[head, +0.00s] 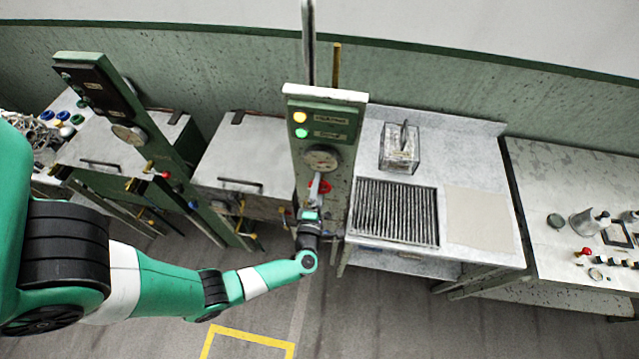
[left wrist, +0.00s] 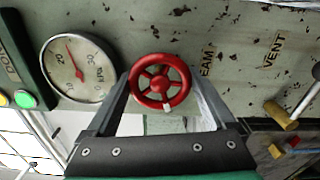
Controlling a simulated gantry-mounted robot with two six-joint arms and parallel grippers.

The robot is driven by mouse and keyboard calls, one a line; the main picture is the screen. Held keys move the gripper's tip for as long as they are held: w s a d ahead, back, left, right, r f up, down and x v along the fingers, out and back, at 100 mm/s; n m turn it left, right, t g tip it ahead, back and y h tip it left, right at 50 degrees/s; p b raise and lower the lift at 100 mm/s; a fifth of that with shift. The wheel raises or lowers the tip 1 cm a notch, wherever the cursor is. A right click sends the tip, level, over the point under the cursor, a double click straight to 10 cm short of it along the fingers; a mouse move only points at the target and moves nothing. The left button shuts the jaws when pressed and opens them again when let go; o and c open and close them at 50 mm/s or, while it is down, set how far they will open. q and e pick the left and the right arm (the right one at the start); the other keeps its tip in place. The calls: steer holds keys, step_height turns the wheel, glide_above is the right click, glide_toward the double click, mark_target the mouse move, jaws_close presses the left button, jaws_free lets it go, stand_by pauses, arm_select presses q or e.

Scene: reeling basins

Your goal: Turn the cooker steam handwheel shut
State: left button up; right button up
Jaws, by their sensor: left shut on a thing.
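The red steam handwheel (left wrist: 160,83) has spokes and a round hub, with a small pale mark on its lower rim. It is mounted on the worn green panel beside the lettering "EAM". In the head view, parts of the handwheel (head: 326,187) show beside my left gripper (head: 316,186), which hides the rest. In the left wrist view my left gripper (left wrist: 163,95) has one finger on each side of the wheel and is shut on it. My right gripper is in neither view.
A round dial gauge (left wrist: 77,68) is left of the wheel, with lit buttons beyond it. A brass-coloured valve (left wrist: 280,115) is at the right near the lettering "VENT". In the head view, a bench with a dark grille (head: 397,212) stands right of the panel post.

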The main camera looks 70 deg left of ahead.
arm_select(q)
steer(key=m+p, duration=0.1)
steer(key=m, duration=0.4)
steer(key=shift+r+m+p, duration=0.15)
steer(key=shift+m+p, duration=0.15)
steer(key=shift+p, duration=0.1)
steer(key=m+p, duration=0.1)
steer(key=m, duration=0.4)
steer(key=shift+p, duration=0.3)
steer(key=m+p, duration=0.1)
steer(key=m, duration=0.4)
steer(key=shift+m, duration=0.4)
steer(key=m+p, duration=0.1)
steer(key=m, duration=0.4)
steer(key=shift+m, duration=0.3)
steer(key=o, duration=1.1)
steer(key=shift+d, duration=0.1)
